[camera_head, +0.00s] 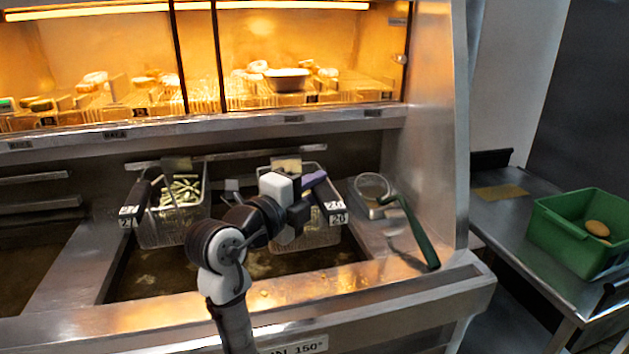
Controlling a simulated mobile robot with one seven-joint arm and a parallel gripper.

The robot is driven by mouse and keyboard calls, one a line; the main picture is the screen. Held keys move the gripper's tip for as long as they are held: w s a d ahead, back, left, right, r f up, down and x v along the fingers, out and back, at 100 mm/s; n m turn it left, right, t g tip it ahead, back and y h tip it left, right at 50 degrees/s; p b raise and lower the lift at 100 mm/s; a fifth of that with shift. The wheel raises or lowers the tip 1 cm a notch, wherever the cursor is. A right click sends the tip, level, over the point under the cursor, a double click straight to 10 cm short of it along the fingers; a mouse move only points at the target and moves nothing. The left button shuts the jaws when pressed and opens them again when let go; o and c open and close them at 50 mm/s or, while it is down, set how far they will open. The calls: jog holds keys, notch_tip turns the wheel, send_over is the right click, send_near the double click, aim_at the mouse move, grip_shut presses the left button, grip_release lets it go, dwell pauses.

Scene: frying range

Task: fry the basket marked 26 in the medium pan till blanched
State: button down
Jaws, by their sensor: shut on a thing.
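The basket marked 26 (318,239) is a wire basket on the right side of the oil pan (155,288). Its dark handle bears white 26 tags and has a purple part near it. My gripper (303,208) is at this handle and shut on it. My arm hides much of the basket, and its contents cannot be made out. I cannot tell whether its bottom is in the oil or just above it.
Another wire basket (165,232) with green sticks hangs on the left; its tag is partly unreadable. A green-handled skimmer (412,232) lies on the right ledge. A lit food display (290,110) runs behind. A green crate (565,240) stands on the right-hand table.

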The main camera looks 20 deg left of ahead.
notch_tip(320, 180, down, 19)
jog(key=b, duration=1.8)
jog(key=shift+r, duration=0.15)
dwell(5.2)
